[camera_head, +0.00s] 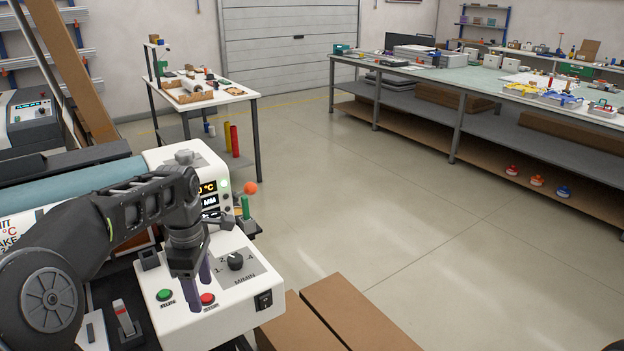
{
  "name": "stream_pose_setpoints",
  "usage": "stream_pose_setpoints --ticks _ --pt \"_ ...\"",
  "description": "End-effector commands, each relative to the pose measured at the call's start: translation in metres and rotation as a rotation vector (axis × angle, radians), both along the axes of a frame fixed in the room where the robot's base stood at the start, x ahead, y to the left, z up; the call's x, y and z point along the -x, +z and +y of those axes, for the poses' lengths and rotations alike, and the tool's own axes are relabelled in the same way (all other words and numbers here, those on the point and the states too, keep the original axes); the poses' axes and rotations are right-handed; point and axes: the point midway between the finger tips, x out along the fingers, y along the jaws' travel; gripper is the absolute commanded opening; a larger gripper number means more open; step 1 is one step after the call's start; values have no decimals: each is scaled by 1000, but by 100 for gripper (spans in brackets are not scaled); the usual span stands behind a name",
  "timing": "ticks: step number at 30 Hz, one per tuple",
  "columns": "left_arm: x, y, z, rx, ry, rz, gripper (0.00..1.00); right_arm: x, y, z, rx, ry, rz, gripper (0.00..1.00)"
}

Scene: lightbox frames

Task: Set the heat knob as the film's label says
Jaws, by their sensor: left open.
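My left gripper (200,292) points down over the white control box (236,311), its two fingers apart and empty, close to the red button. I cannot tell whether they touch the box. A grey knob (184,157) sits on the upper white panel behind my arm; its markings are unreadable. A display (207,187) beside it shows part of a °C reading, partly hidden by my arm. A black knob (235,261) on the box has a numbered dial marked M/MIN. My right gripper is out of view.
The box carries a green RUN button (165,294), a red button (207,299) and a black switch (264,300). A green post (245,207) and an orange ball (250,188) stand beside the machine. Brown boxes (352,318) lie to the right. The floor beyond is clear.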

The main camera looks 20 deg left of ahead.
Motion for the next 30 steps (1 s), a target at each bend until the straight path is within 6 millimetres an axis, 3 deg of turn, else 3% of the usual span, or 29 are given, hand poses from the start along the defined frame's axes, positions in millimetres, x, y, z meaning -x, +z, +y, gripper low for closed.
stream_pose_setpoints --ticks 5,8,11,14,17,20,24,27,30 --pt "-4 -12 -7 10 -41 -1 61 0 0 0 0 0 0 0" --pt "-11 -38 -23 32 -130 -6 61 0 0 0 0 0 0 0" --pt "-19 -81 -52 68 -282 -21 61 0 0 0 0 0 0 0" --pt "-21 -137 -93 118 -481 -50 61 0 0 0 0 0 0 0" --pt "-8 -200 -145 176 -704 -91 61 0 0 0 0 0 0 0" --pt "20 -259 -198 226 -929 -146 61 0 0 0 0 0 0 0" --pt "83 -325 -264 266 -1226 -228 61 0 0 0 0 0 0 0" --pt "134 -353 -295 267 -1409 -274 61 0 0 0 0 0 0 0" --pt "174 -367 -312 251 -1549 -305 61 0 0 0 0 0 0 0"
